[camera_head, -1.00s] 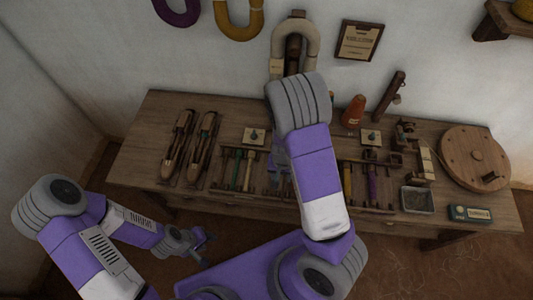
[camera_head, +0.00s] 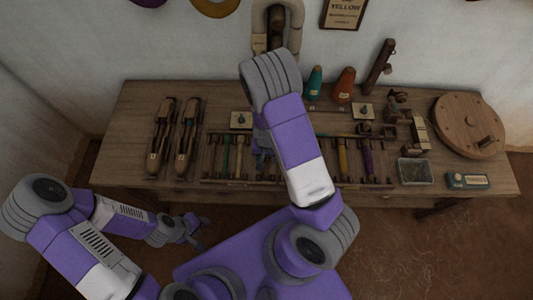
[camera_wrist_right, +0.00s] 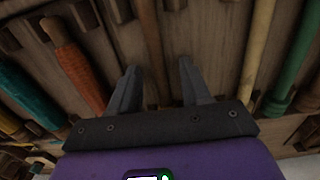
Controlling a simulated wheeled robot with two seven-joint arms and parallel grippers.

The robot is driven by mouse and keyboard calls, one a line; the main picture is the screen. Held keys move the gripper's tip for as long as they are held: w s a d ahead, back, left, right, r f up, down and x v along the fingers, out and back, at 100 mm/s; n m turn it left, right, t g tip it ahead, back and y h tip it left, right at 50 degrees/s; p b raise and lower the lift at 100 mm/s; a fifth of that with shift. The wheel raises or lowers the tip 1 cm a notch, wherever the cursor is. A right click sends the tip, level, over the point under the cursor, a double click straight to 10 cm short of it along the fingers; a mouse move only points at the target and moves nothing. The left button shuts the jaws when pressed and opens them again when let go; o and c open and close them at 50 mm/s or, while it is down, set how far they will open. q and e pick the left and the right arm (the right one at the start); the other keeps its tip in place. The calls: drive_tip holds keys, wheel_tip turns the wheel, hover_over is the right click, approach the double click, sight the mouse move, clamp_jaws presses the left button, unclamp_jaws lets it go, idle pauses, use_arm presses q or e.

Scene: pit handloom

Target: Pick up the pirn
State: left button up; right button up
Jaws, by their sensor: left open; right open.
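Several pirns lie side by side in a wooden rack (camera_head: 210,181) on the table. In the head view a green pirn (camera_head: 225,156) and a pale yellow pirn (camera_head: 239,158) lie left of my right arm; a yellow pirn (camera_head: 342,158) and a purple pirn (camera_head: 367,162) lie right of it. The middle pirns are hidden. In the wrist view an orange-brown pirn (camera_wrist_right: 75,65) is left of the fingers and a yellow pirn (camera_wrist_right: 257,50) right. My left gripper (camera_head: 194,230) is open, below the table's front edge.
Two shuttles (camera_head: 174,135) lie at the table's left. Teal (camera_head: 315,83) and orange (camera_head: 345,85) cones stand at the back. A grey tray (camera_head: 415,171), a small box (camera_head: 468,181) and a round wooden wheel (camera_head: 468,125) are at the right.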

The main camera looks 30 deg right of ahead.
clamp_jaws()
drive_tip(key=shift+r, duration=0.1)
